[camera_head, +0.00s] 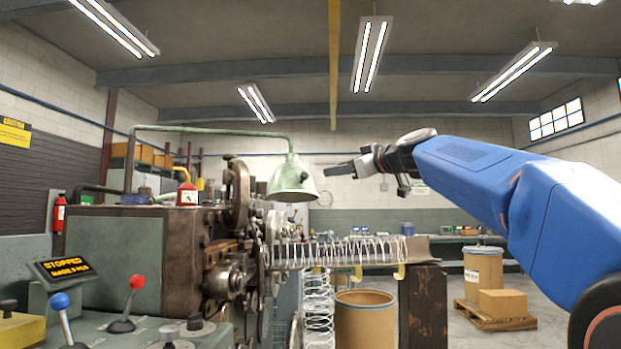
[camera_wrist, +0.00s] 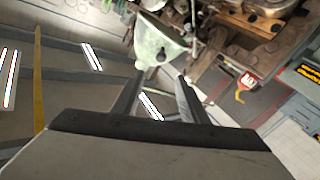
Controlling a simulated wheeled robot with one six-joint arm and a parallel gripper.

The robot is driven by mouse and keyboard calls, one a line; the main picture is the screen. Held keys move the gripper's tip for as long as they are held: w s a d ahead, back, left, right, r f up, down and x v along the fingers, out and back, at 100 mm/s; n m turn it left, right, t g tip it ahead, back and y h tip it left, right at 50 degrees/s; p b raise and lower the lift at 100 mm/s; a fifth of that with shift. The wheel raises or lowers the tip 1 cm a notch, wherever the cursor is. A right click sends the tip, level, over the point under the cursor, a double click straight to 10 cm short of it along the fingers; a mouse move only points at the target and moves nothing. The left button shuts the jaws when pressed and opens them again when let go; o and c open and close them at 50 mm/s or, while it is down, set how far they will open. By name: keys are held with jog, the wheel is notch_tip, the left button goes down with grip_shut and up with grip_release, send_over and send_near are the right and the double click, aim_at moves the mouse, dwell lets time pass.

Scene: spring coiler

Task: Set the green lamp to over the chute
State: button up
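The green lamp (camera_head: 293,181) hangs from a bent green pipe arm (camera_head: 210,130) fixed on the coiling machine, above the machine's front right side. Its shade shows in the wrist view (camera_wrist: 157,42), just beyond my fingertips, with a small dark knob on it. My gripper (camera_head: 345,172) is to the right of the lamp, at about shade height, apart from it. In the wrist view my gripper (camera_wrist: 161,77) is open with nothing between the fingers. A grey metal trough, seemingly the chute (camera_head: 419,252), lies below and to the right, with a long spring (camera_head: 340,252) along it.
The machine (camera_head: 135,250) fills the left, with red (camera_head: 137,282) and blue (camera_head: 60,300) lever knobs and a display (camera_head: 66,269) reading STOPPED. A brown drum (camera_head: 365,318) stands under the trough beside a dark post (camera_head: 425,305). The air right of the lamp is free apart from my arm.

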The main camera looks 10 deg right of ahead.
aim_at(306, 175)
jog(key=x, duration=1.6)
jog(key=shift+w+a, duration=0.3)
jog(key=shift+w, duration=0.05)
jog(key=shift+c, duration=0.4)
grip_shut()
